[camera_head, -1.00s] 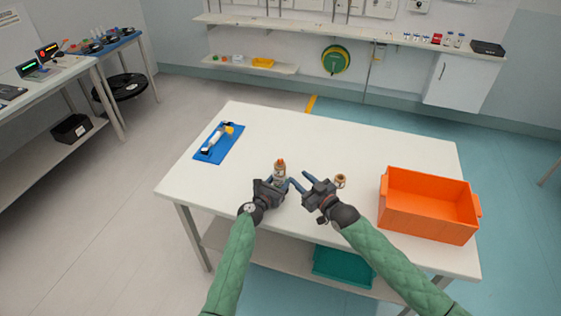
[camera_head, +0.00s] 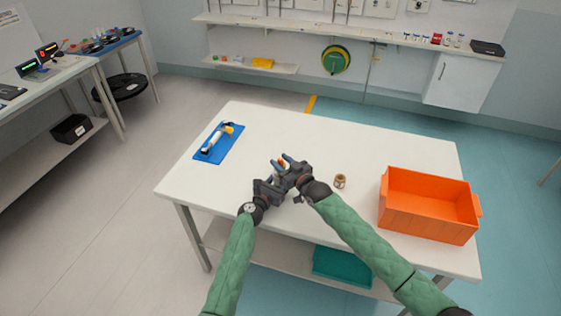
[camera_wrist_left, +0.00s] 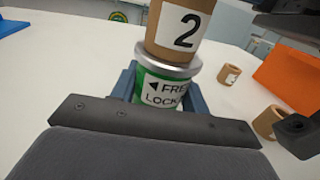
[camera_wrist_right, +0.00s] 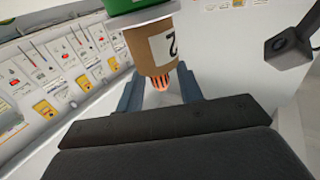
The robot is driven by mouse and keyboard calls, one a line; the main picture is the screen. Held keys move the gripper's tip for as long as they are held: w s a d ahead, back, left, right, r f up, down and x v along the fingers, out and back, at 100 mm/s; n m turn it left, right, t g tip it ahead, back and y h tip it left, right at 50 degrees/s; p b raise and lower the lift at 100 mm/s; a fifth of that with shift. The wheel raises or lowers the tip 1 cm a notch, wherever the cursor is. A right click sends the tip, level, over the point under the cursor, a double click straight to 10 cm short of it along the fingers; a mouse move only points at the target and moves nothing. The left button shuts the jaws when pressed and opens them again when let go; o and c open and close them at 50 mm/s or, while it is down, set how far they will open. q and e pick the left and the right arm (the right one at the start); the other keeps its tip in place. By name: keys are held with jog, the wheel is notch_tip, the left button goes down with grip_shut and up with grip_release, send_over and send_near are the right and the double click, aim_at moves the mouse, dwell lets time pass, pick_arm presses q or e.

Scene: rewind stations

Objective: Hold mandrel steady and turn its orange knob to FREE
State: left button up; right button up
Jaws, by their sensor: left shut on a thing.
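The mandrel stands upright on the white table and is mostly hidden by my grippers in the head view. In the left wrist view it has a green base (camera_wrist_left: 152,88) with a FREE and LOCK label, a silver collar and a brown roll (camera_wrist_left: 178,28) marked 2. My left gripper (camera_head: 270,182) is shut on the green base. The orange knob (camera_wrist_right: 161,82) shows beyond the roll in the right wrist view, which is upside down. My right gripper (camera_head: 282,161) has its fingers on either side of the knob, open, with a visible gap to it.
A small brown roll (camera_head: 340,181) stands on the table to the right. An orange bin (camera_head: 428,223) sits at the right end. A blue mat (camera_head: 228,148) with a white and yellow-ended item lies at the far left. The back middle of the table is clear.

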jog(key=shift+w+a, duration=0.25)
jog(key=shift+w, duration=0.1)
grip_shut()
jog(key=shift+a+m+t+h, duration=0.25)
jog(key=shift+m+t+h, duration=0.15)
jog(key=shift+m+h, duration=0.15)
jog(key=shift+d+m+t+h, duration=0.2)
jog(key=shift+m+t+h, duration=0.35)
jog(key=shift+h, duration=0.3)
grip_release()
